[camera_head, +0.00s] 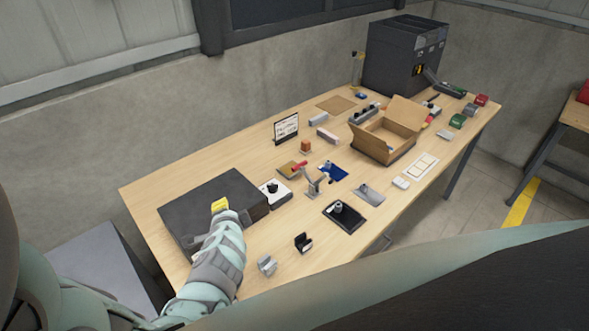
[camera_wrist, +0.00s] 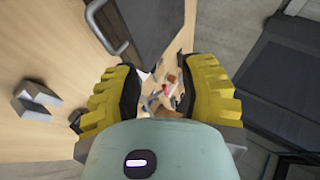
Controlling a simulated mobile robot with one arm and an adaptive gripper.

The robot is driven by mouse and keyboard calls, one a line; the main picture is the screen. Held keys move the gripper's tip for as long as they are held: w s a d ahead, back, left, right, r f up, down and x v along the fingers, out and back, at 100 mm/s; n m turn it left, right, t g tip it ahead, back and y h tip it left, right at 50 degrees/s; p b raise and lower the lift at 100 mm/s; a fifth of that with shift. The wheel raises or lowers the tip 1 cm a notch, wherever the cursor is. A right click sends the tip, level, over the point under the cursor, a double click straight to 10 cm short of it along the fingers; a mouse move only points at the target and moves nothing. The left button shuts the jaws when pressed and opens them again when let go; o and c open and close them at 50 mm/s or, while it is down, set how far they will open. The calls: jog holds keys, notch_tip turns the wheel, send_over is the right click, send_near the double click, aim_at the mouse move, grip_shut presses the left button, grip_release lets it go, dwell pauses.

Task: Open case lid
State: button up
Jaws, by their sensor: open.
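A large dark flat case (camera_head: 195,198) lies on the left end of the table, and its lid looks shut. The case (camera_wrist: 155,25) also shows at the top of the wrist view, with a metal handle (camera_wrist: 107,30) on one side. My gripper (camera_head: 220,205) is in front of the case in the head view and overlaps its front part; I cannot tell whether they touch. In the wrist view my gripper (camera_wrist: 158,90) has its yellow fingers spread apart, with nothing between them. My arm hides part of the case's front side.
The wooden table (camera_head: 165,182) holds a white device (camera_head: 276,193), a grey metal block (camera_head: 267,265), a small black box (camera_head: 303,242), a black tray (camera_head: 344,222) and an open cardboard box (camera_head: 385,140). A large dark machine (camera_head: 403,55) stands at the far end.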

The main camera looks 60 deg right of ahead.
jog(key=p+v, duration=0.3)
jog(key=v, duration=0.7)
jog(key=shift+s+f+p, duration=0.2)
jog(key=shift+s+p, duration=0.05)
jog(key=shift+p, duration=0.05)
dwell(0.4)
jog(key=shift+w, duration=0.1)
dwell(0.5)
